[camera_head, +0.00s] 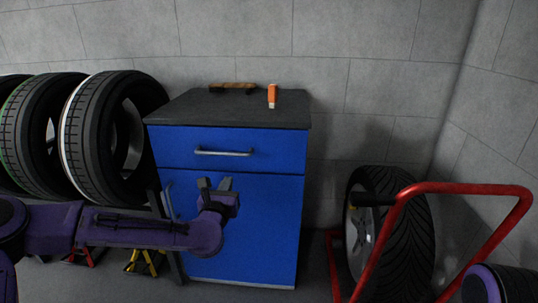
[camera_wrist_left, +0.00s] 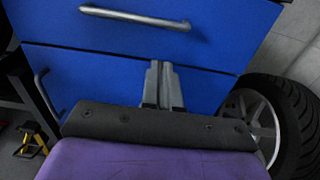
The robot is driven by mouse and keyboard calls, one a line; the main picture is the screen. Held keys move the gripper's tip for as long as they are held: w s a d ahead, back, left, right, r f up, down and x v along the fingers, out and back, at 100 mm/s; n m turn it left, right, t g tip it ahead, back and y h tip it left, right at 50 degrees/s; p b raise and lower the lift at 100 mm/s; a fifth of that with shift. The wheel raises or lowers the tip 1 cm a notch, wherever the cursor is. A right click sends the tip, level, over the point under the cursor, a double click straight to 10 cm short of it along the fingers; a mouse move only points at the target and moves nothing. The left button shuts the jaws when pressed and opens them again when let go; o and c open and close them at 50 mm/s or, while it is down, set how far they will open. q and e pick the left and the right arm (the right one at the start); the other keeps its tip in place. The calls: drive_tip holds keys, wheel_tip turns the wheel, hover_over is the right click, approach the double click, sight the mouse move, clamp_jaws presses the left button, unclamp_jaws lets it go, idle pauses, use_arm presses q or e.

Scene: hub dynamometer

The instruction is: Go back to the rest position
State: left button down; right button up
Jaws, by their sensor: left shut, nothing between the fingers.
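My left gripper (camera_head: 214,184) is in front of the blue cabinet (camera_head: 255,225), just below its drawer. Its fingers are shut together with nothing between them, and the left wrist view shows them side by side (camera_wrist_left: 161,84) against the blue front. The drawer handle (camera_head: 223,153) is above the fingertips and apart from them in the picture. The drawer and the door below it look closed. My right gripper is not in view; only a purple part of my right arm shows at the lower right corner.
An orange and white object (camera_head: 272,96) and a brown wooden-looking piece (camera_head: 232,87) lie on the cabinet top. Tyres (camera_head: 92,140) stand at the left, above red and yellow stands (camera_head: 145,262). A wheel (camera_head: 408,235) with a red tubular frame (camera_head: 455,187) is at the right.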

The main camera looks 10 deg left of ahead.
use_arm(q)
drive_tip(key=s+d+f+m+g+h, duration=0.1)
drive_tip(key=s+d+f+m+g, duration=0.15)
drive_tip(key=s+f+m, duration=0.4)
drive_tip(key=s+d+f+m+g+h, duration=0.1)
drive_tip(key=s+f+m+g, duration=0.25)
drive_tip(key=f+m, duration=0.5)
drive_tip(key=s+d+f+m+g+h, duration=0.1)
drive_tip(key=s+d+f+m+g, duration=0.1)
drive_tip(key=s+f+m, duration=0.6)
drive_tip(key=s+a+f+m+g+y, duration=0.1)
drive_tip(key=s+a+f+m+g, duration=0.15)
drive_tip(key=s+f, duration=0.6)
drive_tip(key=s+a+f+m+g+y, duration=0.1)
drive_tip(key=s+a+f+m+g, duration=0.2)
drive_tip(key=s, duration=0.4)
drive_tip(key=s+a+f+m+g+y, duration=0.1)
drive_tip(key=s+a+f+m+y, duration=0.1)
drive_tip(key=s+a, duration=0.45)
wheel_tip(320, 180, up, 16)
drive_tip(key=s+d+p, duration=0.1)
drive_tip(key=s+p, duration=0.1)
drive_tip(key=p, duration=1.5)
drive_tip(key=shift+d+r, duration=0.15)
drive_tip(key=shift+d, duration=0.25)
